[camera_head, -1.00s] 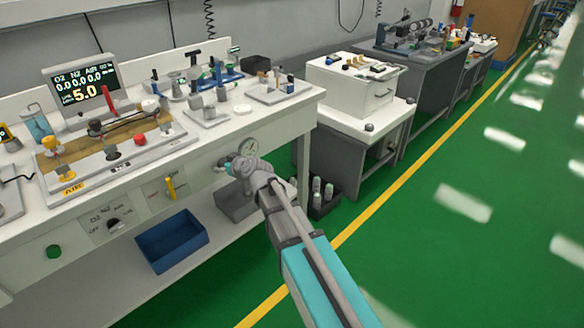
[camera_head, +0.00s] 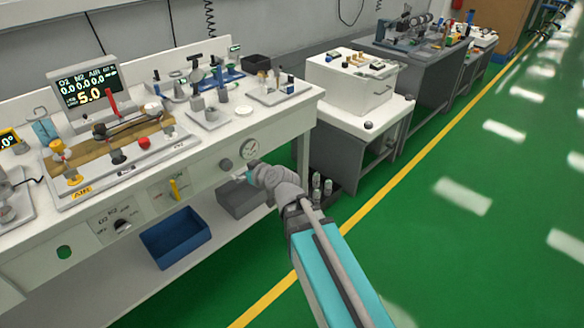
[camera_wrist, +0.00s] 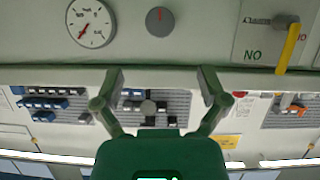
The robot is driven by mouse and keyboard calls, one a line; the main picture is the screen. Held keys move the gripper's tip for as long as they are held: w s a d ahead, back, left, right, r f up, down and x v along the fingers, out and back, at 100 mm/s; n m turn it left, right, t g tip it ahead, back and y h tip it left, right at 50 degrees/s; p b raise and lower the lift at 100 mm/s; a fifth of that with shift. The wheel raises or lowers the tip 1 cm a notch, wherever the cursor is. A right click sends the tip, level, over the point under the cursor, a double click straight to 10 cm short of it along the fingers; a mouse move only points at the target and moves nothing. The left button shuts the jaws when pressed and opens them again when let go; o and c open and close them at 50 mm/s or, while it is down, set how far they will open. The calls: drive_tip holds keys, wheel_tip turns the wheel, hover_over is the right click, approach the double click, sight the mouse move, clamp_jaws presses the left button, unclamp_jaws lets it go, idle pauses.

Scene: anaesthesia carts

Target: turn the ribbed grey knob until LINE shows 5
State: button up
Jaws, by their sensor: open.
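The ribbed grey knob (camera_head: 225,165) is on the front panel of the white bench, beside a round pressure gauge (camera_head: 250,148). In the wrist view the knob (camera_wrist: 159,21) shows a red mark near its top, and the gauge (camera_wrist: 91,22) is to its left. The display (camera_head: 88,88) shows a large yellow 5.0; the small label beside it is hard to read. My gripper (camera_head: 240,178) is in front of the panel, below and right of the knob. In the wrist view its fingers (camera_wrist: 160,76) are spread, empty and apart from the knob.
A yellow lever (camera_head: 174,188) and a selector switch (camera_head: 122,226) are farther left on the same panel. A blue bin (camera_head: 174,240) and a grey bin (camera_head: 238,203) sit below. Green floor at the right is clear.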

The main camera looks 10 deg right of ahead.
drive_tip(key=s+d+r+m+g+h+p, duration=0.2)
drive_tip(key=s+d+r+g+p, duration=0.2)
drive_tip(key=p, duration=0.5)
drive_tip(key=s+d+r+m+g+h+p, duration=0.2)
drive_tip(key=s+d+r+g+h+p, duration=0.1)
drive_tip(key=s+d+p, duration=0.5)
drive_tip(key=shift+s+r+m+g+p, duration=0.2)
drive_tip(key=shift+r+m+g+p, duration=0.3)
drive_tip(key=shift+g, duration=0.4)
drive_tip(key=shift+d+f, duration=0.1)
